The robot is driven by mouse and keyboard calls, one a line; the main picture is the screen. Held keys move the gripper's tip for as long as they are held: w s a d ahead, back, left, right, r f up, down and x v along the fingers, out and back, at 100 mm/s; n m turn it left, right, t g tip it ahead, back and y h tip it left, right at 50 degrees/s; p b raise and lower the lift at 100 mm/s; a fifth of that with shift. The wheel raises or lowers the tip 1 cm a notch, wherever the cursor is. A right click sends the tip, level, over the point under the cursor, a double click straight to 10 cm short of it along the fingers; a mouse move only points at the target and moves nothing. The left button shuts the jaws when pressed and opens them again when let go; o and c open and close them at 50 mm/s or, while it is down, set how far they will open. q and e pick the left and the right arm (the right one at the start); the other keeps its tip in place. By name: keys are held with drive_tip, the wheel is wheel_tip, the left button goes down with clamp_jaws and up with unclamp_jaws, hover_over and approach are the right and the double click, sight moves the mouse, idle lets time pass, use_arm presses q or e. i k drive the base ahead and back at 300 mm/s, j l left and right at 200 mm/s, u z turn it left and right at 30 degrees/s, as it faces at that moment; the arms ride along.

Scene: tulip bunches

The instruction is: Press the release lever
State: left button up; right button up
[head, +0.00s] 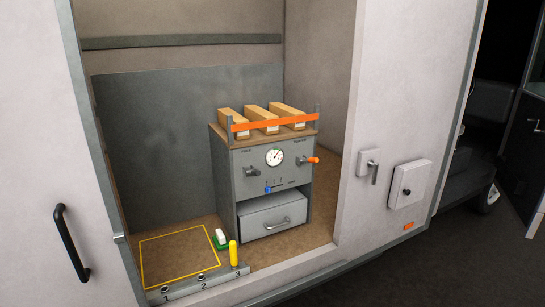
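A grey box-shaped unit (225,180) stands on the brown floor inside an open compartment. On its front, an orange-tipped lever (311,160) sticks out to the right of a round white gauge (274,156). A dark knob or handle (251,170) is on the left, and a small blue slider (268,188) sits below the gauge. No readable label shows which part is the release lever. Another lever-like grey handle (374,171) is on the white wall panel to the right. Neither of my grippers is in view.
Wooden blocks (260,116) lie on the unit behind an orange bar (275,123). Below is a drawer (272,217). A yellow peg (234,254) stands by number 3 on the front rail (185,288).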

sight(254, 172)
drive_tip(key=i+z, duration=0.25)
drive_tip(key=i, duration=0.25)
drive_tip(key=i+j+z, duration=0.1)
drive_tip(key=i+z, duration=0.15)
drive_tip(key=i, duration=0.25)
drive_tip(key=i+j+z, duration=0.25)
drive_tip(key=i, duration=0.25)
